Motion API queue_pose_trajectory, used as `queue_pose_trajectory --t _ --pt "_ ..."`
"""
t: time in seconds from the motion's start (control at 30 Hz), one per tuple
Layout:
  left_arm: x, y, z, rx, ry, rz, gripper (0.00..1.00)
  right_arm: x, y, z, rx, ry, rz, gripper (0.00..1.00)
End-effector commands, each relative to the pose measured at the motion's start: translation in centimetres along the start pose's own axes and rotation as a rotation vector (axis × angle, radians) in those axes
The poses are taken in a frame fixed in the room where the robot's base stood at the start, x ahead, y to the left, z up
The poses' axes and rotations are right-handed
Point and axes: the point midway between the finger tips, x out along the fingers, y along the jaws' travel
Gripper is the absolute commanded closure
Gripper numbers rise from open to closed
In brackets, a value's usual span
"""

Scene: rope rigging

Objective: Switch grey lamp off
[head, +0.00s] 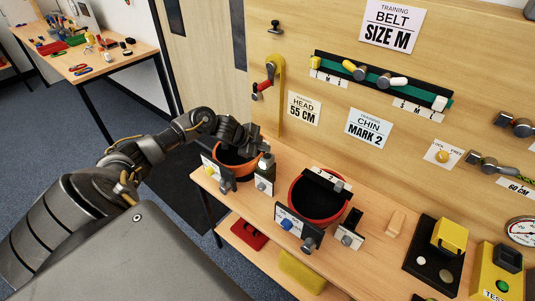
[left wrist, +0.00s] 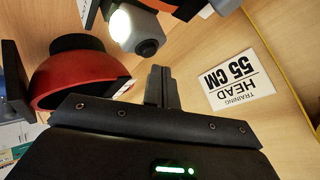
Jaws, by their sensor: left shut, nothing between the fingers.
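The grey lamp (left wrist: 150,46) shows in the left wrist view at the top middle, and its round face glows white. In the head view a small lit white spot (head: 265,160) sits on the dark-and-white block at the left end of the bench, right beside my left gripper (head: 257,146). My left gripper's fingers also show in the left wrist view (left wrist: 162,88), shut and empty, pointing toward the wall just below the lamp. I cannot tell if they touch it. The lamp's switch is not clear in either view. My right gripper is not in view.
An orange-rimmed bowl (head: 238,160) is beside the gripper, and a red bowl (head: 318,198) stands farther right. The wall panel holds a HEAD 55 CM card (head: 304,108) and a red-handled yellow crank (head: 270,75). A yellow box (head: 450,236) stands right on the bench.

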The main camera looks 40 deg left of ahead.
Motion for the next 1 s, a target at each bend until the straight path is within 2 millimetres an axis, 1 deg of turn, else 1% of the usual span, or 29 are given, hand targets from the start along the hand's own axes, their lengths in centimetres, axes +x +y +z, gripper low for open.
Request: queue_pose_trajectory --t 0.5,1.0 --pt "0.60 0.45 0.46 0.000 -0.001 0.000 1.00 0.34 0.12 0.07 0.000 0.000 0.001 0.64" --pt "0.69 0.52 0.51 0.000 0.000 0.000 1.00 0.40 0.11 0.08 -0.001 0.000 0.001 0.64"
